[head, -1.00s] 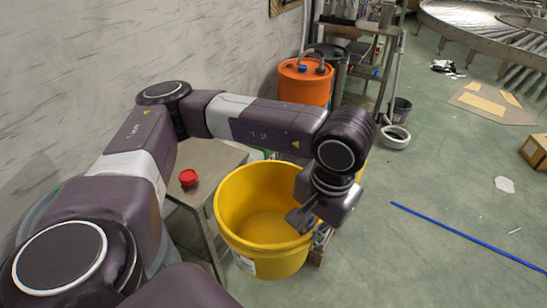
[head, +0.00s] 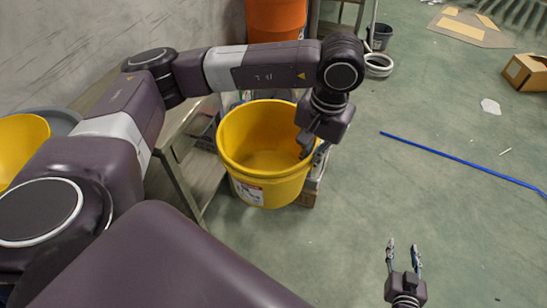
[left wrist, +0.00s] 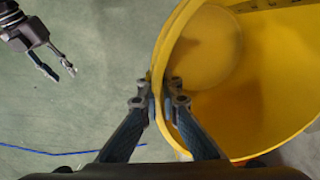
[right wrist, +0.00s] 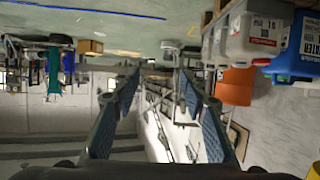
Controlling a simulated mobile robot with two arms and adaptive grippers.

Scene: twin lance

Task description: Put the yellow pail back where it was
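The yellow pail (head: 265,185) hangs or stands upright and open, in the middle of the head view, with a label on its side. My left gripper (head: 308,143) is at its right rim. In the left wrist view, the fingers (left wrist: 165,92) are closed on either side of the yellow pail's wall (left wrist: 162,60). The pail's inside looks empty. Whether its base touches anything is unclear. My right gripper (head: 404,258) is open and empty above the floor at lower right; it also shows in the left wrist view (left wrist: 55,65).
A metal-legged table or shelf (head: 182,170) is left of the pail. Another yellow container (head: 18,145) is at the far left edge. An orange bucket (head: 275,18) stands behind. A blue rod (head: 460,160) lies on the floor, right. The floor in front is clear.

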